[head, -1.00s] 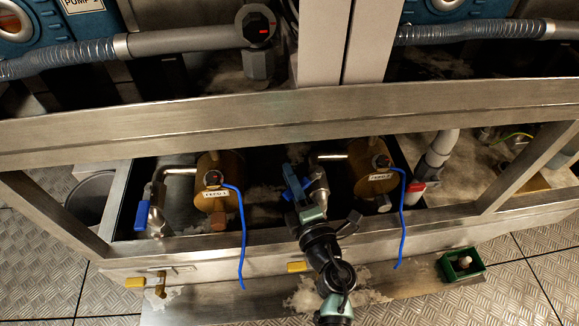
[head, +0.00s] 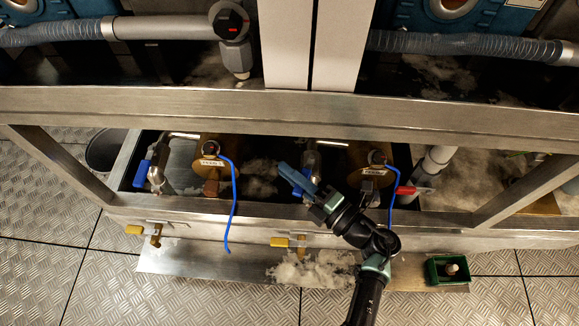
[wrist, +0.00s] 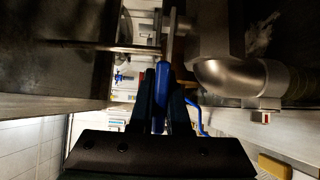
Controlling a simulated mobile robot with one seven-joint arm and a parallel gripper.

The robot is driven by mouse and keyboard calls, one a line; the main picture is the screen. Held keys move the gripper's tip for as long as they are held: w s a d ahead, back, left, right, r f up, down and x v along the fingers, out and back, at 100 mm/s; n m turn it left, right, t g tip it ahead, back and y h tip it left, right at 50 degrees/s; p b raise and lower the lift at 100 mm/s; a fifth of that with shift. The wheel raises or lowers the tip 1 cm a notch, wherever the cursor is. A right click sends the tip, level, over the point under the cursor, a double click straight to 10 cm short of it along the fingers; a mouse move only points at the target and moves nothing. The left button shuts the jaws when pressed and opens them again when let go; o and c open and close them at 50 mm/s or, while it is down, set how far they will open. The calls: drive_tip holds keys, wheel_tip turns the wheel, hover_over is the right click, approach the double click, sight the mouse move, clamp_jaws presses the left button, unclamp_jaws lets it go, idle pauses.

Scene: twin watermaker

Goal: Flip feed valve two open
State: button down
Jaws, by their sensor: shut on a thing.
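The feed two valve (head: 311,158) is a metal pipe fitting beside the brown canister (head: 372,186) with a small white label, right of centre in the head view. Its blue lever (head: 300,194) is partly hidden by my fingers. In the wrist view the blue lever (wrist: 161,96) stands between the two dark fingers. My gripper (head: 294,178) is shut on this lever, reaching in over the frame's lower rail from the front right. The jaws also show in the wrist view (wrist: 161,100). The exact lever angle against the pipe is hard to tell.
A similar valve with a blue lever (head: 143,174) and a labelled canister (head: 211,180) stand at left. Blue tubes (head: 233,205) hang over the rail (head: 250,212). Yellow handles (head: 280,242) sit below it. A red handle (head: 405,190) is at right, a green box (head: 447,270) lower right.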

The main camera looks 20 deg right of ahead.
drive_tip(key=shift+s+d+n+g+y+b, duration=0.2)
drive_tip(key=shift+n+g+y+b, duration=0.2)
drive_tip(key=shift+y, duration=0.2)
drive_tip(key=shift+s+d+n+g+y+b, duration=0.1)
drive_tip(key=shift+s+n+g+y+b, duration=0.1)
drive_tip(key=shift+n+g+y+b, duration=0.25)
drive_tip(key=shift+y, duration=0.25)
drive_tip(key=c, duration=0.9)
unclamp_jaws()
drive_tip(key=shift+s, duration=0.1)
